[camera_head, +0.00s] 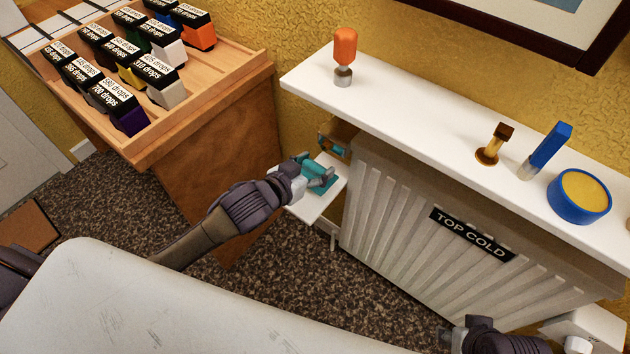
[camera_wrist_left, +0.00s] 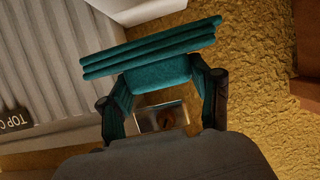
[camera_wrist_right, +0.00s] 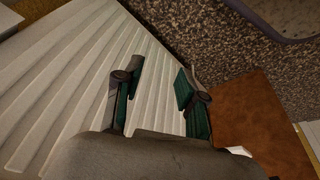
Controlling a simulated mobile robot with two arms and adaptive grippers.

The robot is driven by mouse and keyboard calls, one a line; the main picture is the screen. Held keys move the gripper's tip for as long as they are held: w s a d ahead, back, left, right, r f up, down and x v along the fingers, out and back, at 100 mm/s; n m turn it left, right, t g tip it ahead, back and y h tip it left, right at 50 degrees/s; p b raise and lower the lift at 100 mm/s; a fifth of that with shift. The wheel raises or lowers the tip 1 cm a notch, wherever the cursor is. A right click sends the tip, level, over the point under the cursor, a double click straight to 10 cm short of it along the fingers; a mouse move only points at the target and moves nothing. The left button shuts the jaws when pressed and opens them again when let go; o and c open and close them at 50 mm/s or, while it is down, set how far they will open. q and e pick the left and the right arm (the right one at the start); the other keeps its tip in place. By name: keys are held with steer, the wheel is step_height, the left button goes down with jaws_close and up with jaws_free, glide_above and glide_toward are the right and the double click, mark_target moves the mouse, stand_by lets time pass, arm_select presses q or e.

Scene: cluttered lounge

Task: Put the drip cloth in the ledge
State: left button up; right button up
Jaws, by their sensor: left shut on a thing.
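The drip cloth appears as a teal, folded, ridged piece (camera_wrist_left: 150,50) in the left wrist view, and as a small teal shape (camera_head: 321,184) in the head view. My left gripper (camera_head: 312,177) is shut on it, holding it over or at a small white ledge (camera_head: 318,207) left of the radiator. I cannot tell whether the cloth touches this ledge. A long white shelf (camera_head: 420,135) runs above the radiator; the word ledge could fit either. My right gripper (camera_wrist_right: 160,78) is open and empty in front of the radiator, partly cut off in the head view.
The ribbed radiator (camera_head: 400,215) bears a "TOP COLD" sign (camera_head: 470,233). The shelf carries an orange-topped item (camera_head: 344,50), a brown item (camera_head: 493,145), a blue block (camera_head: 550,142) and a blue bowl (camera_head: 577,208). A wooden rack (camera_head: 210,105) of labelled blocks stands left. A small open box (camera_head: 337,137) sits behind the cloth.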

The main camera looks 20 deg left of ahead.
arm_select(q)
steer(key=shift+f, duration=0.4)
step_height(320, 180, down, 4)
steer(key=shift+f+b, duration=0.1)
steer(key=shift+b, duration=0.95)
steer(key=shift+w+f, duration=0.15)
steer(key=shift+f, duration=0.05)
arm_select(e)
steer(key=shift+w+a+f+t, duration=0.2)
steer(key=shift+w+t, duration=0.1)
steer(key=shift+w, duration=0.15)
steer(key=shift+w+a+f+t, duration=0.1)
steer(key=shift+w+f+t, duration=0.05)
steer(key=shift+w+t, duration=0.2)
arm_select(q)
steer(key=shift+f, duration=0.15)
arm_select(e)
steer(key=shift+w, duration=0.1)
arm_select(q)
steer(key=o, duration=1.1)
steer(key=shift+o, duration=0.2)
